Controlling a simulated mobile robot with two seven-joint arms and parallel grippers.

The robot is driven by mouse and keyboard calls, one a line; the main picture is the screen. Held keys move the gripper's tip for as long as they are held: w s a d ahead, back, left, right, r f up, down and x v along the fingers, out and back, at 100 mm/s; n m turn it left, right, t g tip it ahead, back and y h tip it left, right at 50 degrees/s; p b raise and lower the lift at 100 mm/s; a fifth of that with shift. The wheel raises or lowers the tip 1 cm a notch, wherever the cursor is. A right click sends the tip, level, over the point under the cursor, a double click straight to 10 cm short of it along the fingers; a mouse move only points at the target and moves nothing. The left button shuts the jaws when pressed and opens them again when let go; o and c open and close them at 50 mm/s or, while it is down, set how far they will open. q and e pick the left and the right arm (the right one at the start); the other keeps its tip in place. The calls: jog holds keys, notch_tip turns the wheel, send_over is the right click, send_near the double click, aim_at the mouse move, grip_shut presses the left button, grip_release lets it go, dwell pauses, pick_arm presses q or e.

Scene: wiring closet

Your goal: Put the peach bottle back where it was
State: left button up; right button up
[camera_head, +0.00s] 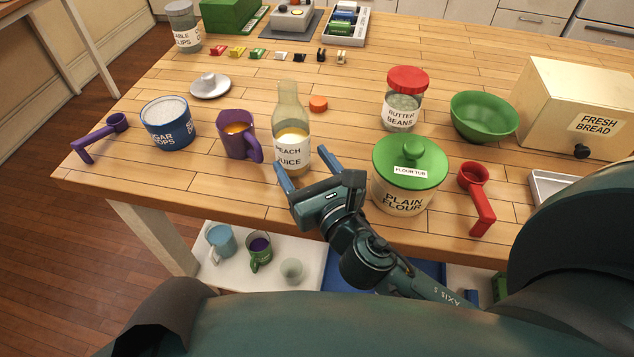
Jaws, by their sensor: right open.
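I cannot tell whether the fingers touch the glass. An orange cap (318,103) lies on the table behind and to the right of the bottle. My left gripper is not in view.
A purple jug (239,136) with orange liquid stands close left of the bottle. The flour tub (403,183) stands close right. A sugar pot (168,128), its likely lid (210,88), a butter beans jar (403,102) and a green bowl (484,117) stand around. The table's front edge is near.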

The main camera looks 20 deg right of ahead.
jog(key=s, duration=0.4)
jog(key=shift+s+d+f+b, duration=0.1)
jog(key=shift+s+d+b, duration=0.05)
jog(key=shift+b, duration=0.2)
jog(key=shift+s, duration=0.45)
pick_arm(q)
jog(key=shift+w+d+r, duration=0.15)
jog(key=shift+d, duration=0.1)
